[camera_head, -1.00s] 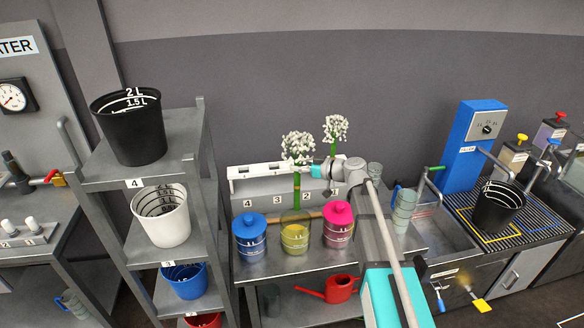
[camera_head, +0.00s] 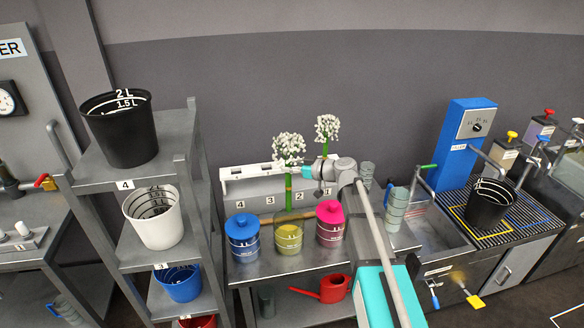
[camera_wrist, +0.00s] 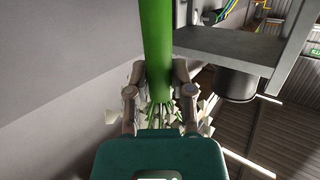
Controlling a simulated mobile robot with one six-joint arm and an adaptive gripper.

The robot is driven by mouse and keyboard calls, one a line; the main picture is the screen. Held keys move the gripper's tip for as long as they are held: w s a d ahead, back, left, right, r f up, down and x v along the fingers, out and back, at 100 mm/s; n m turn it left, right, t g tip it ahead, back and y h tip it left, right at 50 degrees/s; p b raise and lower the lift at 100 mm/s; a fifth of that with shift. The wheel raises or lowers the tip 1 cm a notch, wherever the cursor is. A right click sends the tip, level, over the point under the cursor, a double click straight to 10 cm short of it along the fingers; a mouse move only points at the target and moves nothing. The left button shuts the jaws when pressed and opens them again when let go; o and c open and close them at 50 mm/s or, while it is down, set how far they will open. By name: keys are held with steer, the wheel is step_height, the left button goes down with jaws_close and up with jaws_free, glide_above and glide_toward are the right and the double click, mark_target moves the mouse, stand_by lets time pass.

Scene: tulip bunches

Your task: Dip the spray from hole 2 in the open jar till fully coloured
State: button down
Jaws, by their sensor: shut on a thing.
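My gripper (camera_head: 296,172) is shut on the green stem of a white-flowered spray (camera_head: 288,148). The wrist view shows the thick stem (camera_wrist: 156,45) between both fingers, with the white flower head partly hidden behind my gripper. The spray is upright, its stem pointing down at the open jar (camera_head: 289,236) of yellow liquid. I cannot tell how deep the stem end is in the jar. The blossoms look white. The numbered rack (camera_head: 238,190) stands behind the jars; a second white spray (camera_head: 327,130) stands upright near its right end.
A lidded blue jar (camera_head: 243,240) and a lidded pink jar (camera_head: 330,225) stand close on either side of the open jar. A shelf of buckets (camera_head: 120,130) rises at the left. A sink (camera_head: 440,232) lies to the right. A red watering can (camera_head: 333,289) is below.

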mark_target(290, 211)
steer(key=shift+f+b, duration=8.95)
steer(key=shift+f, duration=0.15)
